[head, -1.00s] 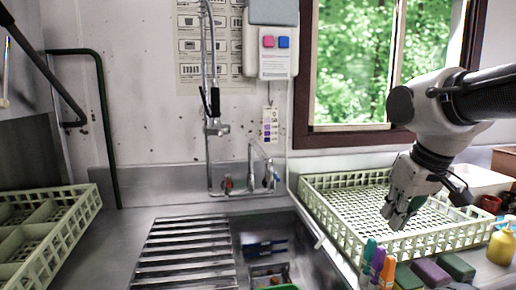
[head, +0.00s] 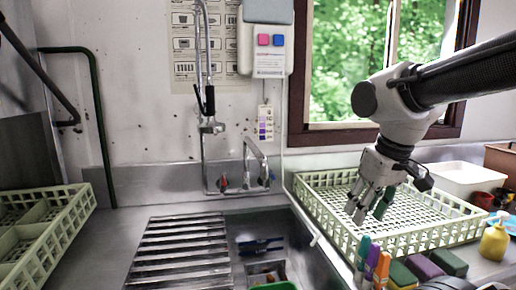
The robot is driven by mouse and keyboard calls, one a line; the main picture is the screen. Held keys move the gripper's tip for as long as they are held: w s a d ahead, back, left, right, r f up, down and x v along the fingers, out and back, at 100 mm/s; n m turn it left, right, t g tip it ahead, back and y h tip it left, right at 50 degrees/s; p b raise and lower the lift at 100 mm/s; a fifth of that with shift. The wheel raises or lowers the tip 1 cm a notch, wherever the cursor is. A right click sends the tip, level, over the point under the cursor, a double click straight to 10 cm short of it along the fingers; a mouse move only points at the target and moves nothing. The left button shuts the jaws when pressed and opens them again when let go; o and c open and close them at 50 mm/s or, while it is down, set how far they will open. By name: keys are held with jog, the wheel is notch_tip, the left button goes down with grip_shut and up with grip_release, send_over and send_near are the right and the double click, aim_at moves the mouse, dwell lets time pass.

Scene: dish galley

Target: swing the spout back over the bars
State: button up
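The spout (head: 257,152) is a thin bent metal tube on the wall tap behind the sink. It angles forward and to the right, its tip toward the basin side rather than over the bars. The bars (head: 180,250) are a row of metal slats left of the open basin (head: 262,230). My gripper (head: 369,212) is open and empty, pointing down in front of or above the pale green rack on the right. It is well to the right of the spout and apart from it.
A spray hose with a black handle (head: 207,100) hangs behind the tap. The green rack (head: 420,242) stands right of the basin, with markers (head: 372,262) and sponges (head: 422,265) before it. Utensils (head: 262,246) lie in the basin. Another crate (head: 70,215) is at left.

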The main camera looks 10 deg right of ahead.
jog(key=w+a+r+n+y, duration=0.1)
jog(key=w+a+r, duration=0.3)
jog(key=w+a, duration=0.3)
jog(key=w+a+r, duration=0.4)
jog(key=w+a, duration=0.2)
jog(key=w, duration=0.2)
jog(key=m+t, duration=0.1)
jog(key=m, duration=0.2)
send_near(260, 152)
jog(key=f, duration=0.2)
jog(key=shift+y, duration=0.4)
jog(key=x, duration=0.7)
jog(key=shift+w+d, duration=0.15)
jog(key=shift+w, duration=0.3)
jog(key=shift+c, duration=0.5)
jog(key=shift+r, duration=0.1)
grip_shut()
